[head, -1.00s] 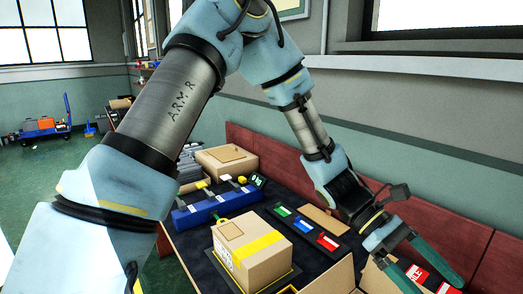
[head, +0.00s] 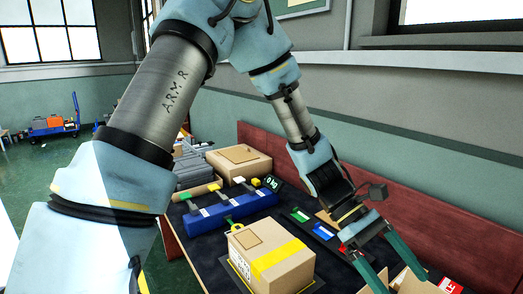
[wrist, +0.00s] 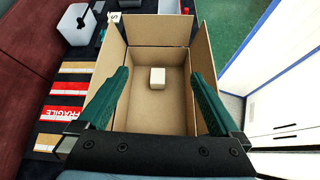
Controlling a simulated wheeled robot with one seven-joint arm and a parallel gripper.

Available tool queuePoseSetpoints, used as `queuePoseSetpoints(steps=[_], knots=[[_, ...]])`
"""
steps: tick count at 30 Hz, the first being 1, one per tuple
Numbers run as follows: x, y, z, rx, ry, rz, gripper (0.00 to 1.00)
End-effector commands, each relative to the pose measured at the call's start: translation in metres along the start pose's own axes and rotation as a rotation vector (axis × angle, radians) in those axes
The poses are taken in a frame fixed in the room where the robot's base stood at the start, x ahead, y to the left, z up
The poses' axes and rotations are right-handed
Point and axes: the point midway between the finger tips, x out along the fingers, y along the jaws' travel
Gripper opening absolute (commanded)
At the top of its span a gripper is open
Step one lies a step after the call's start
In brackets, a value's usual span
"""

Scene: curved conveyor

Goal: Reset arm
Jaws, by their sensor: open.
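My gripper (head: 402,282) is open and empty, hanging at the end of my bent arm at the right of the head view. In the wrist view its two green fingers (wrist: 161,74) stand wide apart above an open cardboard box (wrist: 146,116). A small pale block (wrist: 157,78) lies on the box floor between the fingers in the picture, with nothing gripped. In the head view only part of the open box (head: 409,283) shows at the bottom edge, behind the fingers.
A taped carton (head: 268,262) stands on the dark table, with a blue rack (head: 232,212) and another carton (head: 240,160) behind it. A red board (head: 400,200) runs along the wall side. The wrist view shows a red FRAGILE strip (wrist: 66,113) left of the box.

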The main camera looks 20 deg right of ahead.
Motion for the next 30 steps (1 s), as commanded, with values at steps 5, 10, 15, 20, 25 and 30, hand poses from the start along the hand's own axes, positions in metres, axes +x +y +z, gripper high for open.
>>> queuePoseSetpoints(steps=[5, 10, 15, 20, 25, 30], knots=[[-0.026, -0.019, -0.050, 0.054, 0.131, 0.016, 1.00], [-0.064, -0.051, -0.109, 0.121, 0.306, 0.018, 1.00], [-0.127, -0.114, -0.189, 0.207, 0.573, -0.009, 1.00], [-0.185, -0.193, -0.247, 0.273, 0.824, -0.081, 1.00], [-0.225, -0.269, -0.279, 0.319, 1.016, -0.181, 1.00], [-0.241, -0.308, -0.286, 0.343, 1.103, -0.246, 1.00]])
